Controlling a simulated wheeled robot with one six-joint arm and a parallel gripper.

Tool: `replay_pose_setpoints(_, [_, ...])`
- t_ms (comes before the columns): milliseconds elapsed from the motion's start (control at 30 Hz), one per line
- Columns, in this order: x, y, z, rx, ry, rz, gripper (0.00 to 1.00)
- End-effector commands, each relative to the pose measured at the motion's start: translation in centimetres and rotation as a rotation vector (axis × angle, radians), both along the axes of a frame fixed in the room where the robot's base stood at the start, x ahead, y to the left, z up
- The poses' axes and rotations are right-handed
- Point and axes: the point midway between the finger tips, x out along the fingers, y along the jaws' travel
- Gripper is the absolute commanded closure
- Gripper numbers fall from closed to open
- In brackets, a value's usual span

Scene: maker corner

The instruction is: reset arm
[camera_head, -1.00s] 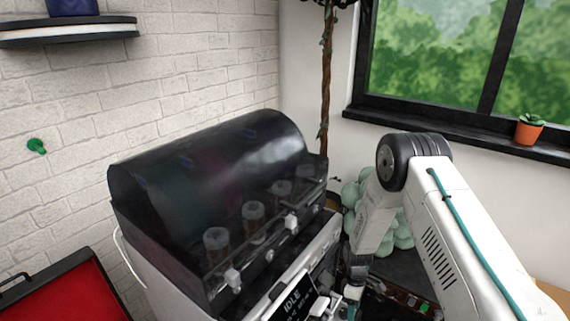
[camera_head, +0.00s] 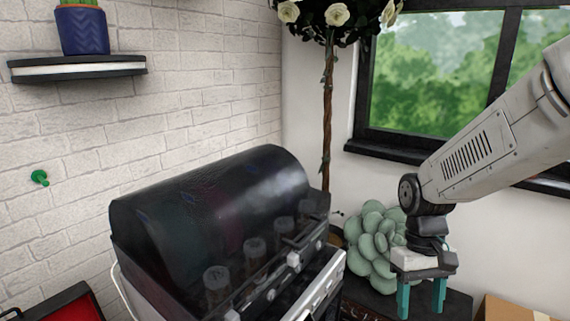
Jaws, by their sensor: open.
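My gripper (camera_head: 422,298) hangs at the right of the head view with its two teal fingers pointing down and apart. It is open, with nothing between the fingers. It is above a dark surface (camera_head: 459,304), in front of a pale green succulent-like plant (camera_head: 371,246). My arm comes in from the right edge, raised in front of the window.
A machine with a dark rounded lid (camera_head: 205,205) and several clear cylinders stands left of my gripper. A red case (camera_head: 75,312) is at lower left and a cardboard box (camera_head: 510,309) at lower right. A shelf (camera_head: 80,69) holds a blue pot (camera_head: 82,32).

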Motion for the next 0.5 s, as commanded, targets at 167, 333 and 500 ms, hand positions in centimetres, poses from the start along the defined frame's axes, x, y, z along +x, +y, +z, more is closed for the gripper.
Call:
replay_pose_setpoints(167, [-5.0, -0.4, 4.6, -0.023, -0.074, -0.087, 0.42])
replay_pose_setpoints(333, [-9.5, -0.6, 7.4, -0.031, -0.157, -0.138, 0.42])
replay_pose_setpoints(500, [-12.8, -0.8, 9.3, -0.023, -0.273, -0.151, 0.42])
